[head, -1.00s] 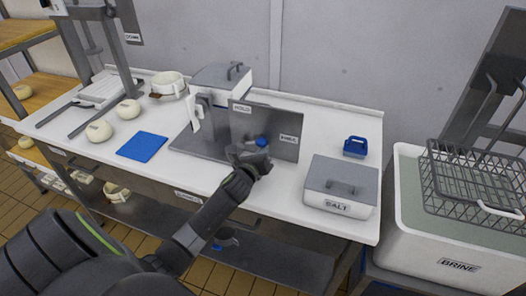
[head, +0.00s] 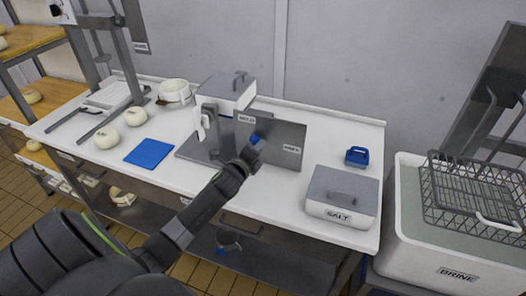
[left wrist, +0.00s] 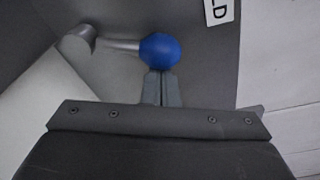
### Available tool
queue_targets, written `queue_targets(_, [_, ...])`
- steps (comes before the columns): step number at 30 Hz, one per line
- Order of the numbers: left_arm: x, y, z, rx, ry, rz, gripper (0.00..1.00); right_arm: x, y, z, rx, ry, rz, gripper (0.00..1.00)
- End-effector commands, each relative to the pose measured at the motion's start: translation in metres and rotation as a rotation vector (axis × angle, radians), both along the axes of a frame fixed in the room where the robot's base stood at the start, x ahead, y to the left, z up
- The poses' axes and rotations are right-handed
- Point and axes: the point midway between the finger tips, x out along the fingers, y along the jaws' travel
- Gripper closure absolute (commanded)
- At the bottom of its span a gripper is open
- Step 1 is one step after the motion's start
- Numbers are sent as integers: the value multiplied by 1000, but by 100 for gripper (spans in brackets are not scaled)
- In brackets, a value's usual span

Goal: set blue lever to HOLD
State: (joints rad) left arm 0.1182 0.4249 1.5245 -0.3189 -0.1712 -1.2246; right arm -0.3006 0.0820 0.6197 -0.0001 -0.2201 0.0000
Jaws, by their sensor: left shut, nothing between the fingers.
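The blue lever knob (head: 256,140) stands in front of an upright grey metal plate (head: 285,130). It lies between the HOLD label (head: 246,118) at the plate's upper left and another label (head: 291,148) at the right. In the left wrist view the blue ball (left wrist: 160,50) sits on a metal rod running to a round pivot (left wrist: 76,44) at the left; part of the HOLD label (left wrist: 218,9) shows above right. My left gripper (left wrist: 161,76) is shut and empty, its fingertips at the ball, apparently touching it. My right gripper is out of view.
A grey-lidded SALT box (head: 341,196) and a blue-handled item (head: 357,156) stand right of the plate. A blue cloth (head: 149,153) and pale cheeses (head: 107,138) lie left. The BRINE vat (head: 455,260) with a wire basket stands far right.

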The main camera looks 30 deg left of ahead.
Motion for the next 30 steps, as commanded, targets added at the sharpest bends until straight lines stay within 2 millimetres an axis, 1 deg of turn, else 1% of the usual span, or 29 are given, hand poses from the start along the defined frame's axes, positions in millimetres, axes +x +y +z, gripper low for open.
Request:
queue_targets(6, [-3, 13, 7, -178, -43, 1, 100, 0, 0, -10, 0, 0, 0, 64])
queue_targets(13, [-5, 23, 14, -319, -77, 1, 100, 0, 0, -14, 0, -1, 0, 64])
queue_targets(21, [-7, 29, 17, -314, -75, 1, 100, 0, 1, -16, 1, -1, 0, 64])
queue_targets(30, [-7, 31, 17, -314, -75, 1, 100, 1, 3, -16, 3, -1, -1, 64])
